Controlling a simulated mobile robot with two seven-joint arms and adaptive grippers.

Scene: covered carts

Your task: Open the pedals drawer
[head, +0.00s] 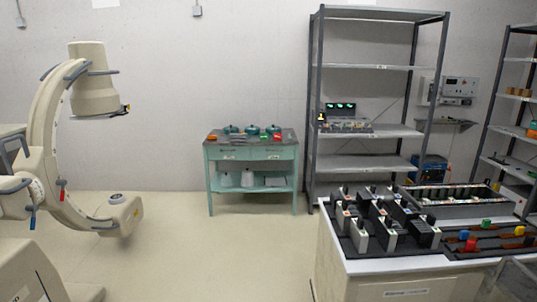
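A teal table (211,174) stands against the back wall, with two drawer fronts side by side under its top. The left drawer front (229,153) and the right drawer front (272,153) both look shut, each with a small pale label too small to read. A white cabinet (345,279) stands at the front right, with a label (406,292) on its front that I cannot read. I cannot tell which drawer is the pedals drawer. Neither of my grippers is in view.
Teal-lidded pots (252,130) stand on the teal table. A large beige C-shaped machine (45,130) fills the left side. A tall grey shelf rack (311,110) stands right of the table. Black trays of parts (390,215) lie on the cabinet. The middle floor (225,250) is clear.

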